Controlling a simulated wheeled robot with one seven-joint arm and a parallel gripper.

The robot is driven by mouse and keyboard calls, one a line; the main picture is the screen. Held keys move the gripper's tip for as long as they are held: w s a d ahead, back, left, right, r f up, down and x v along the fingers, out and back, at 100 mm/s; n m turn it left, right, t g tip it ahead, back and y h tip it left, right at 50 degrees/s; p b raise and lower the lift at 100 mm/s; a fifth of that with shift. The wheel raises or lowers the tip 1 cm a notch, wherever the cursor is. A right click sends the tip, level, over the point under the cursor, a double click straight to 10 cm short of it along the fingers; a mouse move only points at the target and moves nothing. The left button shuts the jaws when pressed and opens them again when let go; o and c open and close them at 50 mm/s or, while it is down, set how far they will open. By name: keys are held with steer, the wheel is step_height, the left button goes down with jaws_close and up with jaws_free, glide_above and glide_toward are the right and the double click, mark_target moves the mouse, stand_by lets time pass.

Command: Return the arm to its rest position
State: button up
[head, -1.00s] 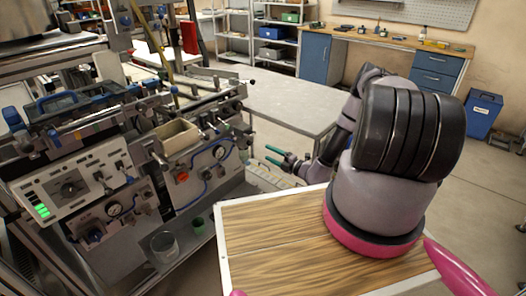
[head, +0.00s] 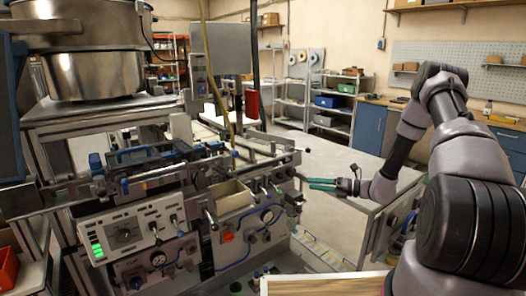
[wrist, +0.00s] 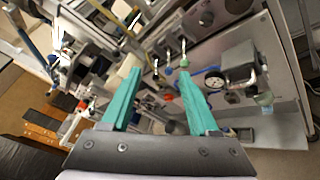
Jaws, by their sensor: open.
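My gripper (head: 322,185) shows in the head view right of the machine, at the end of my bent arm, with its green fingers pointing left. In the wrist view my gripper (wrist: 158,92) has its two green fingers spread apart with nothing between them. The fingers point toward the machine's front panel. My arm comes in from the right side of the head view, its elbow raised. No reel or other object is held.
The machine (head: 150,225) with its control panel fills the left and centre. A grey table (head: 335,160) stands behind my gripper. Shelves (head: 335,105) and a blue cabinet (head: 370,128) are at the back. A red bin (head: 8,268) is at lower left.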

steer(key=s+a+r+n+g+h, duration=0.1)
steer(key=s+r+n+g+h, duration=0.1)
steer(key=s+r+n, duration=0.35)
steer(key=s+a+r+n+g+h, duration=0.1)
steer(key=s+r+n+g+h, duration=0.15)
steer(key=r+n, duration=0.55)
steer(key=s+a+r+n+g+h, duration=0.1)
steer(key=s+r+n+g+h, duration=0.3)
steer(key=r, duration=0.6)
steer(key=s+d+r+n+t+h, duration=0.2)
steer(key=s+r+n, duration=0.4)
steer(key=s, duration=0.3)
steer(key=s+d+r+n+t+h, duration=0.3)
steer(key=s+d+r+n+t, duration=0.1)
steer(key=s+r, duration=0.4)
steer(key=s+n+t, duration=0.1)
steer(key=s+t, duration=0.1)
steer(key=shift+s+d+r+n+t, duration=0.25)
steer(key=shift+d+r+n+t, duration=0.1)
steer(key=shift+r, duration=0.05)
